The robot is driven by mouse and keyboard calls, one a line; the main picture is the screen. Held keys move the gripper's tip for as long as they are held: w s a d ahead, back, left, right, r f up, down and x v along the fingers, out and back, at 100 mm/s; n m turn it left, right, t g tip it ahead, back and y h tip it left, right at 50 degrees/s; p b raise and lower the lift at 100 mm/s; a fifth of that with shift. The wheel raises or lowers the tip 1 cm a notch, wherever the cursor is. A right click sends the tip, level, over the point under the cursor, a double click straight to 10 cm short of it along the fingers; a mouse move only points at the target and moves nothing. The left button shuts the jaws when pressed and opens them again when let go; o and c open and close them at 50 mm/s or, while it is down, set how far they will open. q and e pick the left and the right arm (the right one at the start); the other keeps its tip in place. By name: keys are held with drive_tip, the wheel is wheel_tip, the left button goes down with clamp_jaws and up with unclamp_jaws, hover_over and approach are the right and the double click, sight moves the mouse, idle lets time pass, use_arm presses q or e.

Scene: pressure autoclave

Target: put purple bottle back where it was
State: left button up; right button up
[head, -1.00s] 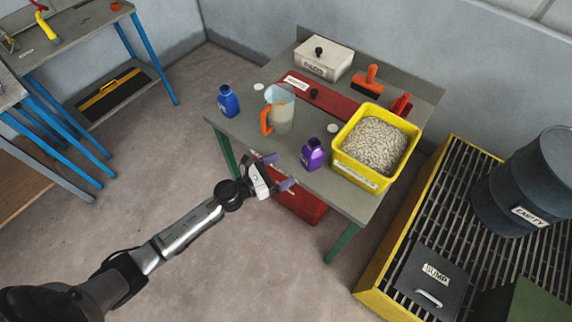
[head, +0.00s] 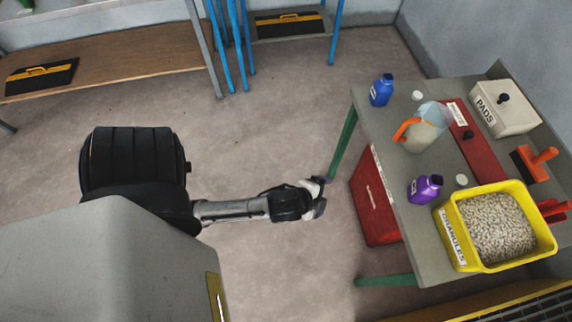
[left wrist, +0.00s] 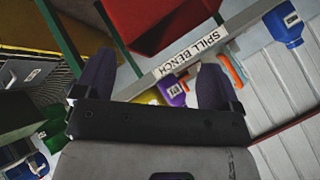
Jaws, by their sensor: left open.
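The purple bottle (head: 425,188) stands upright on the grey bench (head: 421,245), near its front edge, left of the yellow bin. In the left wrist view the purple bottle (left wrist: 171,91) shows between the fingers but beyond them, by the bench edge marked "SPILL BENCH". My left gripper (head: 319,196) is in front of the bench, left of the bottle and apart from it. In the left wrist view its fingers (left wrist: 155,78) are spread with nothing held. My right gripper is not in view.
A blue bottle (head: 381,91), a pitcher with orange handle (head: 428,125) and small white discs (head: 461,181) are on the bench. The yellow bin (head: 451,238) of granules is right of the purple bottle. A red box (head: 373,200) sits below. Floor left of the bench is clear.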

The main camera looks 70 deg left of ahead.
use_arm(q)
drive_tip(key=s+d+n+g+h, duration=0.2)
drive_tip(key=s+d+n+g, duration=0.2)
drive_tip(key=s, duration=0.7)
drive_tip(key=shift+s+n+g+h, duration=0.3)
drive_tip(key=shift+n+g, duration=0.4)
drive_tip(key=shift+n, duration=0.5)
wheel_tip(320, 180, up, 36)
drive_tip(key=p, duration=3.6)
drive_tip(key=shift+w, duration=0.1)
